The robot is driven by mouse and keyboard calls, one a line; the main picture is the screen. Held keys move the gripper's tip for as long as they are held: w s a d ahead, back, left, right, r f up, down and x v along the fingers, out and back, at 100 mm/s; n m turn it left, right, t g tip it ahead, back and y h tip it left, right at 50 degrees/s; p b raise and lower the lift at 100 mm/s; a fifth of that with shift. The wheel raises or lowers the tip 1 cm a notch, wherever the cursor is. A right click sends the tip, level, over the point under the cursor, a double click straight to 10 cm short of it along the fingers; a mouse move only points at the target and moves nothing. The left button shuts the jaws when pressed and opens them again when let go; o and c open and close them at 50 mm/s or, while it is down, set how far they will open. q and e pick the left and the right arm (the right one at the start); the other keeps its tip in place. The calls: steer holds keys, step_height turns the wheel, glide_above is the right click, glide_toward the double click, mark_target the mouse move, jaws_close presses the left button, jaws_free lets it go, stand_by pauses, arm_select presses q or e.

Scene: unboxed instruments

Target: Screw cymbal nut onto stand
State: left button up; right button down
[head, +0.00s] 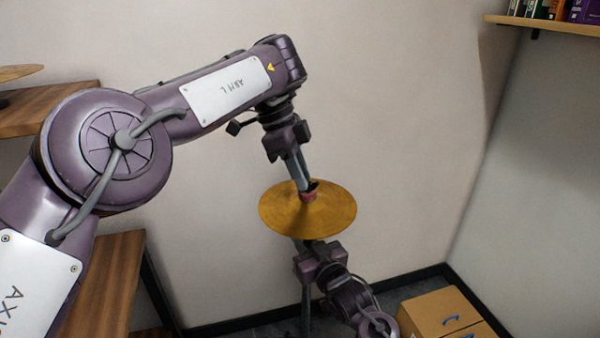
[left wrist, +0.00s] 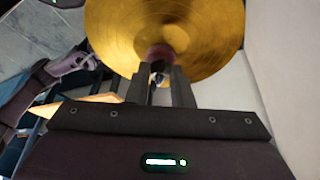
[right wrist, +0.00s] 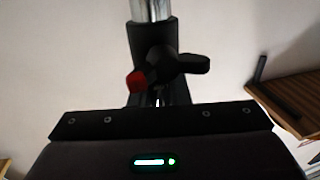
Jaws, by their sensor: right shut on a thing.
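The gold cymbal (head: 275,212) sits on the stand with a reddish felt (head: 308,197) at its centre; it fills the top of the left wrist view (left wrist: 215,30). My left gripper (head: 304,186) points down at the cymbal's centre. Its fingers are apart around a small dark piece (left wrist: 157,78), probably the nut, at the stand's top. I cannot make out its shape or any contact. Below the cymbal, my right gripper (right wrist: 160,100) is shut on the stand, just under a black clamp (right wrist: 154,42) with a red-tipped screw.
Cardboard boxes (head: 430,310) stand on the floor at lower right. Wooden shelves (head: 105,275) are at the left, behind my left arm. A wall shelf (head: 555,24) with books is at upper right. The wall behind the cymbal is bare.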

arm_select(q)
steer(key=o, duration=0.4)
steer(key=shift+r, duration=2.25)
steer(key=o, duration=0.6)
steer(key=shift+c, duration=0.2)
arm_select(e)
steer(key=c, duration=1.3)
jaws_free()
